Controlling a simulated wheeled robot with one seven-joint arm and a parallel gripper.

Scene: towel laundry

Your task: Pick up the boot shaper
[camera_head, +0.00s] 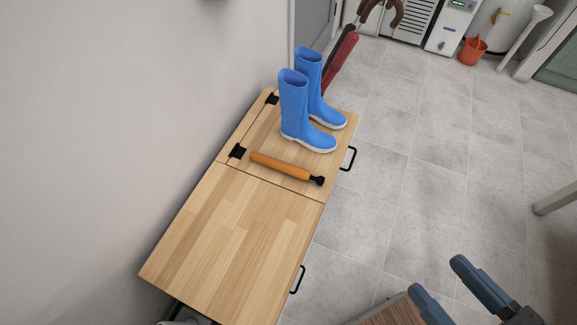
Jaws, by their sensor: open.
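The boot shaper appears to be the orange-brown rod (280,166) with a black end, lying on its side on the wooden bench (230,235). It lies in front of a pair of blue boots, with its black end near the bench's right edge. My gripper (437,276) is at the lower right, over the floor side, well apart from the rod. Its two blue-grey fingers are spread, and nothing shows between them.
The near blue boot (294,105) and far blue boot (309,68) stand upright on the bench. Black handles (298,279) stick out from its right side. A wall (120,120) runs along its left. The tiled floor (430,150) is mostly clear.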

